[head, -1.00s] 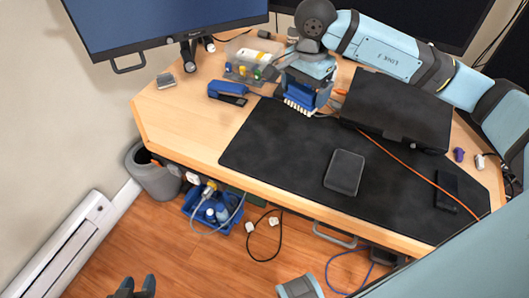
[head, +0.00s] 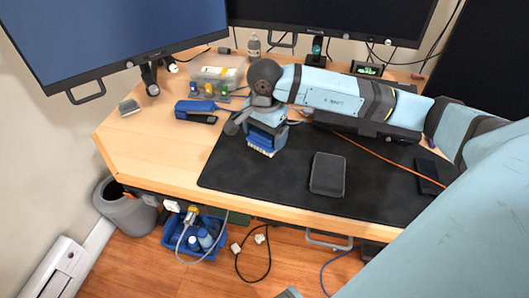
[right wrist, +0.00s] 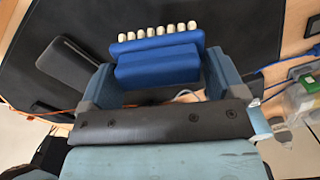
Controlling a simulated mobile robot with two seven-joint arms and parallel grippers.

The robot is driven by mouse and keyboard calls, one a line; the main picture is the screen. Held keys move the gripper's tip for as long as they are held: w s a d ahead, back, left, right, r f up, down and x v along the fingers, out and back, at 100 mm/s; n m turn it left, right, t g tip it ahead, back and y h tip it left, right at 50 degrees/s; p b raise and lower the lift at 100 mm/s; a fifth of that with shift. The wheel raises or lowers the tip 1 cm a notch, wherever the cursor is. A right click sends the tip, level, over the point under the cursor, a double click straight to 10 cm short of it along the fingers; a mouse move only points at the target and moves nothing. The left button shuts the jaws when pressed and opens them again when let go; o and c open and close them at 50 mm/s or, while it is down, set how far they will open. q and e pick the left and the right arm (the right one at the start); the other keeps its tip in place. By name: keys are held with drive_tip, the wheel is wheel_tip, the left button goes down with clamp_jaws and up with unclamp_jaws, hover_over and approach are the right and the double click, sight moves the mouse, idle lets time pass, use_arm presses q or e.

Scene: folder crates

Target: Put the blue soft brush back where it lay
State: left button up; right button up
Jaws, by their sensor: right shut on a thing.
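The blue soft brush (head: 262,138) has a blue block and a row of pale bristle tufts. My right gripper (head: 266,122) is shut on it, over the back left part of the black desk mat (head: 235,170). The bristles point down in the head view; I cannot tell whether they touch the mat. In the right wrist view the brush (right wrist: 160,62) sits between the two fingers (right wrist: 160,80), its tufts at the far side. My left gripper is not in view.
A dark case (head: 327,173) lies on the mat, right of the brush. A blue stapler (head: 195,110) and a clear bin (head: 217,75) stand behind left. An orange cable (head: 375,150) crosses the mat. My right arm covers the desk's back right. The mat's front left is clear.

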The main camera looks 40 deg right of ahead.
sight(265, 143)
wheel_tip(265, 143, down, 4)
drive_tip(key=shift+r, duration=0.25)
drive_tip(key=shift+f+b, duration=0.4)
drive_tip(key=shift+f, duration=1.15)
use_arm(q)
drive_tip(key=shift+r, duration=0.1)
use_arm(e)
drive_tip(key=shift+f, duration=0.2)
drive_tip(key=o, duration=0.7)
drive_tip(key=shift+r, duration=0.15)
